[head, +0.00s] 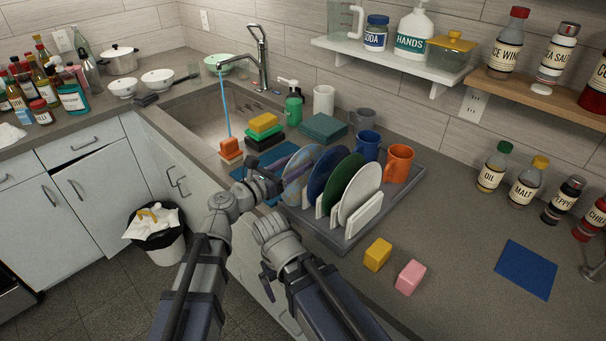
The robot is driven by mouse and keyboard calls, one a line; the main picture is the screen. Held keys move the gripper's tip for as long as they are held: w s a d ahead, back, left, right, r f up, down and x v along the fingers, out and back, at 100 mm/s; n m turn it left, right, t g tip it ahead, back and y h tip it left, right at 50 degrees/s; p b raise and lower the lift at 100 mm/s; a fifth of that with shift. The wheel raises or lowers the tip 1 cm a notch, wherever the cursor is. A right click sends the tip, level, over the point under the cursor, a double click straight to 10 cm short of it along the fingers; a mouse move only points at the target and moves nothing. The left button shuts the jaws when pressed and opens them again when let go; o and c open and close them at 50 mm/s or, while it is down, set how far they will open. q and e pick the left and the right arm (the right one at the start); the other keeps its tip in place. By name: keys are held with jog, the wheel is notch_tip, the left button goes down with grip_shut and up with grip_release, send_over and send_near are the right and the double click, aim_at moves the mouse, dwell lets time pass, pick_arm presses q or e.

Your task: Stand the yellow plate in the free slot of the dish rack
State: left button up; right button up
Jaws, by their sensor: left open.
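I see no yellow plate in the head view. The dish rack (368,213) has white dividers on a grey tray (345,243) right of the sink. Which slot is free I cannot tell. My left gripper (284,178) is open, close to the lavender plate at the rack's left end. My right gripper (267,285) is low, by the cabinet front; its fingers are mostly hidden.
Blue and orange mugs (399,163) stand behind the plates. The sink (205,120) has running water; sponges (264,123) lie at its right edge. A yellow block (377,254) and pink block (410,277) lie front right. The counter around the blue cloth (526,269) is mostly clear.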

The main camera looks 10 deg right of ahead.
pick_arm(q)
jog(key=shift+w+d, duration=0.1)
jog(key=shift+d, duration=0.05)
jog(key=shift+c, duration=0.2)
grip_shut()
dwell(0.5)
